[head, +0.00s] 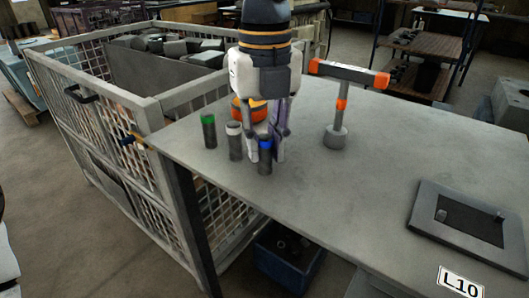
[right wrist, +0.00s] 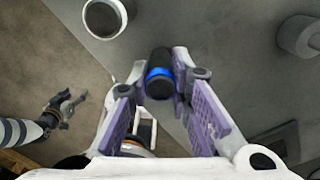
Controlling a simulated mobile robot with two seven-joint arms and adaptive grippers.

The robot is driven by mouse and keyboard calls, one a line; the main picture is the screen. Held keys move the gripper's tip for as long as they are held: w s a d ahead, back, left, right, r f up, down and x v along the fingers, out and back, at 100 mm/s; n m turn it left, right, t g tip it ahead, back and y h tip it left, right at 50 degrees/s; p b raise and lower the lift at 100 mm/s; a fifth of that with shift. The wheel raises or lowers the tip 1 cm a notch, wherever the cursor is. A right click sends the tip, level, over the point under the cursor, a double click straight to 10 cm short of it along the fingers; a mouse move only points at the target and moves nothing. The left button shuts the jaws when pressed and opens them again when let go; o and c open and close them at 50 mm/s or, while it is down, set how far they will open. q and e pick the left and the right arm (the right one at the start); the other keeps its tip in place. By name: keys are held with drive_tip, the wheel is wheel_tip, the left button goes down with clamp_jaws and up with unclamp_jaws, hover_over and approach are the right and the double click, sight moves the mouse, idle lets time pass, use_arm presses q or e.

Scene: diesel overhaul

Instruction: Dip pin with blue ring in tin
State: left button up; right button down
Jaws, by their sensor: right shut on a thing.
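The pin with the blue ring (head: 265,157) is dark and upright near the left edge of the grey table. It also shows between the finger pads in the right wrist view (right wrist: 159,75). My right gripper (head: 272,146) points down and is shut on this pin. I cannot tell whether the pin's foot touches the table. An orange round thing with a dark band (head: 240,111), perhaps the tin, stands behind my right gripper, which partly hides it. My left gripper (right wrist: 68,106) shows small at the left of the right wrist view, its fingers apart and empty.
A pin with a white ring (head: 235,145) and one with a green ring (head: 208,132) stand left of the blue one. A T-shaped stand with orange ends (head: 342,105) and a dark frame (head: 425,215) are to the right. A mesh crate (head: 150,110) adjoins the table's left edge.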

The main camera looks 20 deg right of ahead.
sight(264, 135)
drive_tip(key=shift+r, duration=0.15)
drive_tip(key=shift+r, duration=1.9)
drive_tip(key=shift+w, duration=0.1)
